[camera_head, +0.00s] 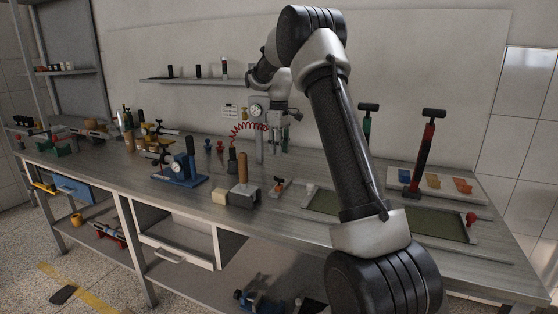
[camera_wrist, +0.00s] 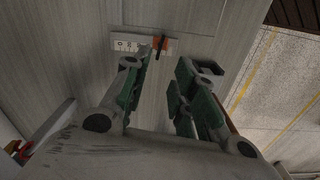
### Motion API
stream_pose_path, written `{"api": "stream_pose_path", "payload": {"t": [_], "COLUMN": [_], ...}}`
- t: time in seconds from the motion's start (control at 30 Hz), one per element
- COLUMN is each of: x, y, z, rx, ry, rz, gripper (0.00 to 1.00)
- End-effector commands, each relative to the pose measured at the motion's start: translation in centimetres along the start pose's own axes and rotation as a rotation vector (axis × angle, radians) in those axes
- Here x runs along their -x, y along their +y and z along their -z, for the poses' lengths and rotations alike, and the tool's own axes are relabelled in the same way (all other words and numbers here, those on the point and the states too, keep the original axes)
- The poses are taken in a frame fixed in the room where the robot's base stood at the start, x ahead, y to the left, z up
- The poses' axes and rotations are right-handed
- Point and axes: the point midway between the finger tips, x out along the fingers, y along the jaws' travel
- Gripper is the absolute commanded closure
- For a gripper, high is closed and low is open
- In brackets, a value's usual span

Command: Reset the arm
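My arm rises at the right of the head view, bends at the top and reaches back over the workbench. My gripper (camera_head: 279,135) hangs pointing down above the back part of the bench, small and partly lost against a gauge and a red coiled hose behind it. In the wrist view my gripper (camera_wrist: 168,62) has its two green-padded fingers apart, with a clear gap and nothing held between them. Beyond the fingertips lies a white strip with sockets (camera_wrist: 128,45) and a small orange and black piece (camera_wrist: 160,44).
The workbench (camera_head: 110,163) carries a blue-based press (camera_head: 182,178), a wooden-handled block tool (camera_head: 242,190), a red hand pump (camera_head: 425,150) and a white tray (camera_head: 400,185) with orange pieces. A shelf (camera_head: 190,79) runs along the wall. Bare bench lies at the front.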

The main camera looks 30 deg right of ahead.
Motion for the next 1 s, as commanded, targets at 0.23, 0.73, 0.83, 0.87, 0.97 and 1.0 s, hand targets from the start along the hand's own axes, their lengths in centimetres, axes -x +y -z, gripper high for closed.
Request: {"api": "stream_pose_path", "payload": {"t": [0.23,0.73,0.83,0.87,0.97,1.0], "x": [0.7,0.7,-1.9,-2.6,-2.4,-1.9], "y": [0.0,0.2,-0.9,-1.5,-4.2,-5.3], "z": [0.0,0.2,-1.2,-2.0,-5.2,-6.3], "rx": [0.000,-0.076,-0.179,-0.209,-0.310,-0.340], "ry": [-0.002,0.010,-0.025,-0.039,-0.057,-0.057], "rz": [0.001,-0.007,0.016,0.024,0.031,0.030], "gripper": [0.73,0.73,0.73,0.73,0.73,0.73]}}
